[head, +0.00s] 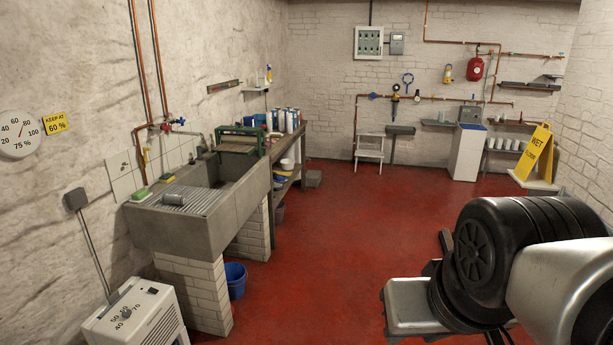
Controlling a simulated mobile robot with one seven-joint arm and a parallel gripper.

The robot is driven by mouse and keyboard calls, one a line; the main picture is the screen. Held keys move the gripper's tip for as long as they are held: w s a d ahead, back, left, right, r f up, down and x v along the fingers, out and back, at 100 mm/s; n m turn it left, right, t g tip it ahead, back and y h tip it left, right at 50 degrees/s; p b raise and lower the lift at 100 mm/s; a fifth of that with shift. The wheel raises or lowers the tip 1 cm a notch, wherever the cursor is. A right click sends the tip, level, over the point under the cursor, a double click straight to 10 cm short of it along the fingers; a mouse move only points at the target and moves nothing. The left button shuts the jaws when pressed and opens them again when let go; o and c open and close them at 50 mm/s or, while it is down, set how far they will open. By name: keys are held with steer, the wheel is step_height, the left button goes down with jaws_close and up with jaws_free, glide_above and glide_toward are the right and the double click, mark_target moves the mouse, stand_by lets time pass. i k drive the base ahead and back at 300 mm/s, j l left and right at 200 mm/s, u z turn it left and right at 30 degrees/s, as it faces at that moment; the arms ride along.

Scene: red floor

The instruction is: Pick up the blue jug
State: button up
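No clear blue jug stands out to me. A small blue item (260,119) sits at the back of the bench beside the sink, too small to identify. A blue bucket-like container (236,280) stands on the floor under the sink. My arm fills the lower right, with dark round joints and a pale link. A grey block with dark bars lies below and left of these joints and may be my gripper; its fingertips cannot be made out. Nothing blue is seen near it.
A stone sink (248,200) on brick piers stands along the left wall, with a white heater (135,318) in front. A step stool (369,148), white cabinet (467,152) and yellow wet-floor sign (535,152) stand at the back. The middle red floor (340,245) is clear.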

mark_target(248, 121)
steer(key=i+z, duration=0.1)
steer(key=i, duration=4.7)
steer(key=i+u, duration=0.15)
steer(key=i, duration=0.35)
steer(key=i+l+u, duration=0.15)
steer(key=i, duration=0.35)
steer(key=i+l+u, duration=0.1)
steer(key=i, duration=0.4)
steer(key=i+l+u, duration=0.15)
steer(key=i+u, duration=0.25)
steer(key=i+l+u, duration=0.15)
steer(key=u, duration=0.25)
steer(key=i+l+u, duration=0.8)
steer(key=l, duration=0.2)
steer(key=i+l+u, duration=0.2)
steer(key=l, duration=0.15)
steer(key=i+l+u, duration=0.1)
steer(key=l, duration=0.25)
steer(key=i, duration=0.1)
